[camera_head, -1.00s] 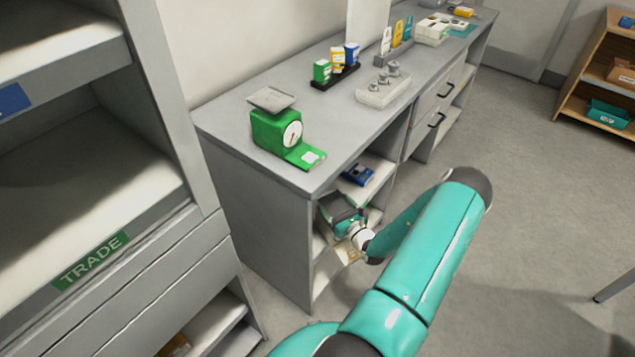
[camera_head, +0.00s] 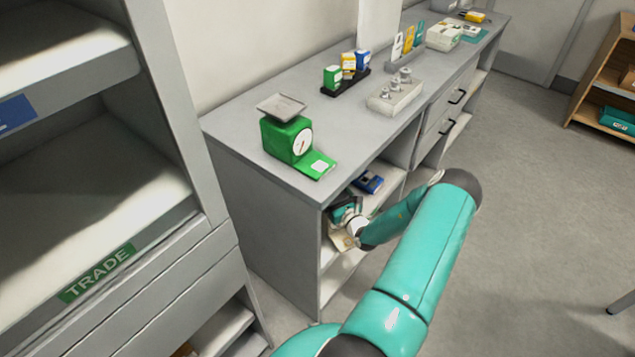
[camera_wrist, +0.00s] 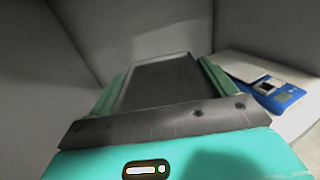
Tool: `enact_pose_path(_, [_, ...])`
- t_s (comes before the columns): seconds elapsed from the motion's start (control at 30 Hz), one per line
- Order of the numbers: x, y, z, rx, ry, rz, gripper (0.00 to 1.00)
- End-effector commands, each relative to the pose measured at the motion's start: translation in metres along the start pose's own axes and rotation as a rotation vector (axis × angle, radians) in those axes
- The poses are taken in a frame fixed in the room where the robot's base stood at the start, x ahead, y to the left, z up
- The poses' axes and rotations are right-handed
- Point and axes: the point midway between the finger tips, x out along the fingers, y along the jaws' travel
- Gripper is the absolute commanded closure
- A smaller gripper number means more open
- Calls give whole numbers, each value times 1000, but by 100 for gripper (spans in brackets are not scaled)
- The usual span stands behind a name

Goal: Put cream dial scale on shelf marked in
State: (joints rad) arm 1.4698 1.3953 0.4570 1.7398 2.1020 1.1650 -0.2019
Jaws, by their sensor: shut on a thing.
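My gripper (camera_head: 345,212) is at the open lower shelves under the grey worktop, at its near end. In the wrist view my gripper (camera_wrist: 158,70) has its two green fingers on either side of a grey, pan-like plate with a paler rim. A small cream patch (camera_head: 342,241) shows just below my gripper in the head view. I take plate and patch to be the cream dial scale (camera_wrist: 158,88), shut in the fingers; its dial is hidden. No label reading "in" is legible. I cannot tell whether the scale touches the shelf.
A blue device (camera_wrist: 275,92) lies on the shelf board to the right of my gripper. A green dial scale (camera_head: 290,140) stands on the worktop (camera_head: 240,130) above, with boxes and weights behind. A cabinet marked TRADE (camera_head: 97,273) stands at left, with a cut-off blue label (camera_head: 15,113) higher up.

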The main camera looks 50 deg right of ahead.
Motion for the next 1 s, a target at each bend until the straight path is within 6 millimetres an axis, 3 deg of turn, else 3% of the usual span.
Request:
enact_pose_path(0.3, [72, 2, 2, -1, -7, 2, 88])
enact_pose_path(0.5, [107, 2, 2, 0, -6, 2, 88])
enact_pose_path(0.67, [116, 1, 1, 1, -5, 1, 88])
enact_pose_path(1.0, [116, 1, -33, 1, -5, 1, 88])
